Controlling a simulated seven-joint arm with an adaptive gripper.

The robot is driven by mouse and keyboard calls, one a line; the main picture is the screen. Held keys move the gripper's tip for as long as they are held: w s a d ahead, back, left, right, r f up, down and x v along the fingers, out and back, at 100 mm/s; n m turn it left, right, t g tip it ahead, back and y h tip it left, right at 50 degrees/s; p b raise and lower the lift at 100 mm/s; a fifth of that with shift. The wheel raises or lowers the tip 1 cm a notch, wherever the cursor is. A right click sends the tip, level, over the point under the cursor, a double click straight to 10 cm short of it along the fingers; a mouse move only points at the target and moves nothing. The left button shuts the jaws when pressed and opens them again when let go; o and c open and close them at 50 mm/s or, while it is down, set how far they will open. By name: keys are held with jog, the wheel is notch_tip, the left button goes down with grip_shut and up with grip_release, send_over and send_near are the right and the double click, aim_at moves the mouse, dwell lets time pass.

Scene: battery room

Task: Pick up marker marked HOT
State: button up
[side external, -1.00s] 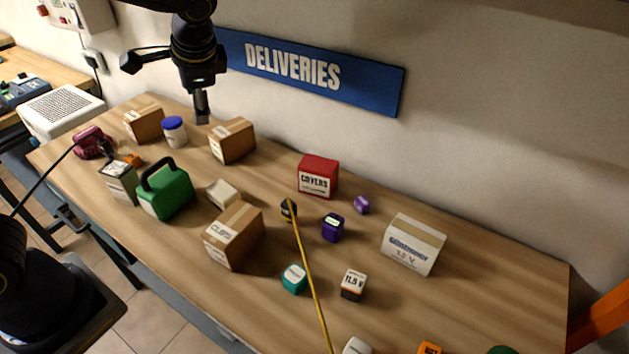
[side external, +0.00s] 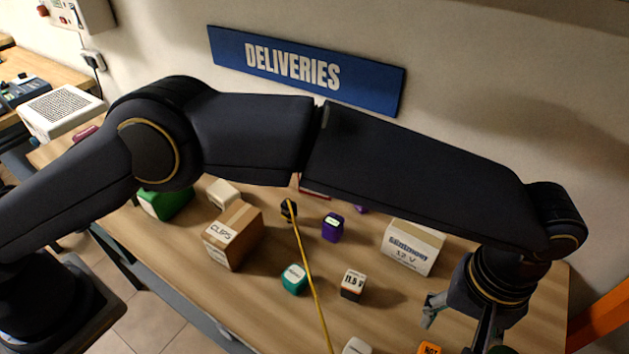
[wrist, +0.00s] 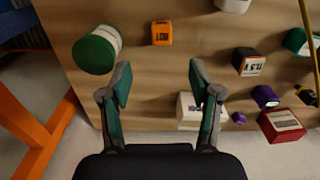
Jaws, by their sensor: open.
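The orange marker (side external: 429,348) with a dark label is at the bottom edge of the side view, partly cut off. In the wrist view the orange marker (wrist: 161,32) is small and blocky, and its label appears to read HOT. It sits on the wooden table beyond my fingertips, roughly in line with the gap between them. My gripper (wrist: 161,80) is open and empty, with table surface between its fingers. In the side view my gripper (side external: 458,322) hangs over the right end of the table, partly cut off by the bottom edge.
An 11.5 V block (wrist: 248,62), a white box (wrist: 187,108), a purple block (wrist: 265,97) and a red box (wrist: 281,125) lie to the right. Bare table surrounds the marker.

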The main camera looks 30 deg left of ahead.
aim_at(431, 352)
notch_tip(431, 352, down, 12)
jog(key=shift+a+r, duration=0.15)
dwell(0.3)
jog(key=shift+c, duration=0.4)
jog(key=c, duration=0.9)
jog(key=shift+r, duration=0.1)
jog(key=shift+c, duration=0.2)
